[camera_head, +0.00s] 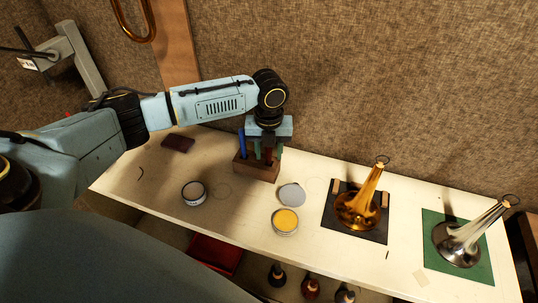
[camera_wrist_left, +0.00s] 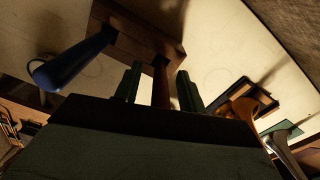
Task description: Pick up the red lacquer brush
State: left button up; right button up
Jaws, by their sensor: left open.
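The red lacquer brush (camera_head: 268,154) stands upright in a brown wooden holder block (camera_head: 256,171) on the workbench. Its dark red handle also shows in the left wrist view (camera_wrist_left: 160,86), with its upper end hidden behind the gripper body. My left gripper (camera_head: 268,151) points down over the holder, with its green fingers open on either side of the red handle. In the left wrist view the fingers (camera_wrist_left: 158,90) show a gap to each side of it. A blue handle (camera_head: 242,143) stands in the same holder, left of the gripper. My right gripper is out of view.
On the bench (camera_head: 130,180) are an open tin (camera_head: 194,192), a yellow-filled tin (camera_head: 285,222), a round lid (camera_head: 292,195) and a dark red block (camera_head: 178,144). A brass horn bell (camera_head: 357,211) and a silver one (camera_head: 455,246) stand on mats at right. A fabric-covered wall rises behind.

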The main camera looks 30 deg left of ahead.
pick_arm(q)
grip_shut()
jog(key=shift+r, duration=0.1)
notch_tip(320, 180, up, 10)
dwell(0.6)
